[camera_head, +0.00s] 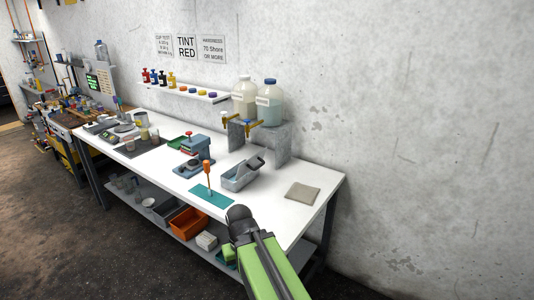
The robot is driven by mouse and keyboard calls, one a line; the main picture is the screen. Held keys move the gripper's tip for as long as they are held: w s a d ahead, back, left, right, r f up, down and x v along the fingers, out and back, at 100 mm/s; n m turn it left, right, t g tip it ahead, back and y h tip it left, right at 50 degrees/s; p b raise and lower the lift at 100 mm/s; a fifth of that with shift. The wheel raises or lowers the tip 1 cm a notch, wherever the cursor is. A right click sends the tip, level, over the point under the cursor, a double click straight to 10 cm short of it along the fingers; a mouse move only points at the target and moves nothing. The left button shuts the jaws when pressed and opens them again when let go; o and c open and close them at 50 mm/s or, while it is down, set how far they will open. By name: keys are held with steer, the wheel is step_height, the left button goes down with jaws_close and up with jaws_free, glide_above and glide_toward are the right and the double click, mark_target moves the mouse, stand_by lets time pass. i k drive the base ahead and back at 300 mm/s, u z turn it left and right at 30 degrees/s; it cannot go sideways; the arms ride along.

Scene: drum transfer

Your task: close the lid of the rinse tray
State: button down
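The rinse tray (234,184) is a small grey box on the white bench, right of the middle. A dark grey piece, which looks like its raised lid (257,161), stands tilted at the tray's back right end. The tray's inside shows lighter, so it looks open. My green arm with its dark grey joint comes up from the bottom edge, in front of the bench and nearer than the tray. I cannot make out my gripper's fingers, and no contact with the tray shows.
A teal mat (217,199) with an upright orange-handled tool (207,168) lies left of the tray. A blue-grey press (196,147) stands behind left. Two large jugs (270,101) sit on a stand behind. A folded grey cloth (302,192) lies right, with bare bench around it.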

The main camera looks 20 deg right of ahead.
mark_target(254, 164)
steer(key=u, duration=0.3)
steer(key=i, duration=1.1)
steer(key=u, duration=0.8)
